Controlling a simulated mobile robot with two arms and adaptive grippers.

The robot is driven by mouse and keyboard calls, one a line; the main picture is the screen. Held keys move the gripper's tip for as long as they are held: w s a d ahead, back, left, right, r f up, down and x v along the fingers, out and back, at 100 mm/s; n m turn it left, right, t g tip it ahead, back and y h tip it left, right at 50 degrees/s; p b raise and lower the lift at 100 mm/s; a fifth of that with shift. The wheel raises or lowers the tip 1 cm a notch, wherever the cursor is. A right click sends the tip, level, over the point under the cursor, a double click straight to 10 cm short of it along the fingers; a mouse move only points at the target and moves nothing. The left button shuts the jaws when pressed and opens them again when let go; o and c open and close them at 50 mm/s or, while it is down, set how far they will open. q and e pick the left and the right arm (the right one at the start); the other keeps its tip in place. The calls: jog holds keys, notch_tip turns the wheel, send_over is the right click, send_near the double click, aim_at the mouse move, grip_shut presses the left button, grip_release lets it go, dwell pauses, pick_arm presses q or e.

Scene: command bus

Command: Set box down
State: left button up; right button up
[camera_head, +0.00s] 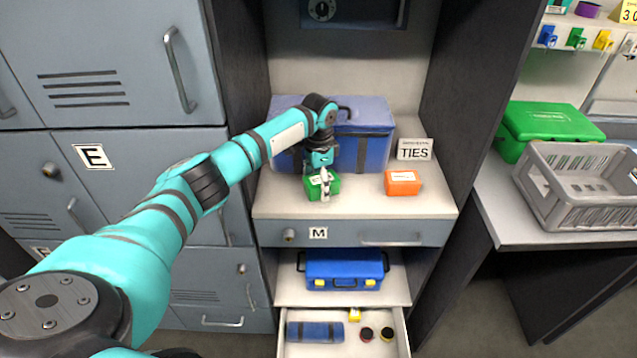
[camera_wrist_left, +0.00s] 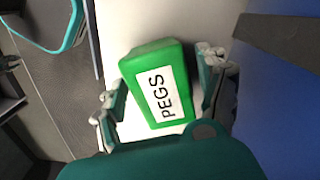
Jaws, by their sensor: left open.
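A small green box (camera_head: 314,189) stands on the white shelf top (camera_head: 284,202) in front of a large blue case. In the left wrist view the green box (camera_wrist_left: 157,85) has a white label reading PEGS. My left gripper (camera_head: 322,186) is right at the green box. In the left wrist view its fingers (camera_wrist_left: 160,92) are open, one on each side of the box, with gaps between them and its sides. The right gripper is not in view.
The blue case (camera_head: 371,134) stands behind my left gripper. An orange box (camera_head: 402,183) and a TIES sign (camera_head: 415,149) stand to the right. Below are a blue toolbox (camera_head: 345,269) and an open drawer (camera_head: 344,344). A grey crate (camera_head: 584,184) sits far right.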

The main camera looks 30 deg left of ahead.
aim_at(318, 180)
pick_arm(q)
notch_tip(318, 180, up, 12)
jog(key=b, duration=0.1)
jog(key=shift+r+b, duration=0.15)
jog(key=shift+b, duration=0.2)
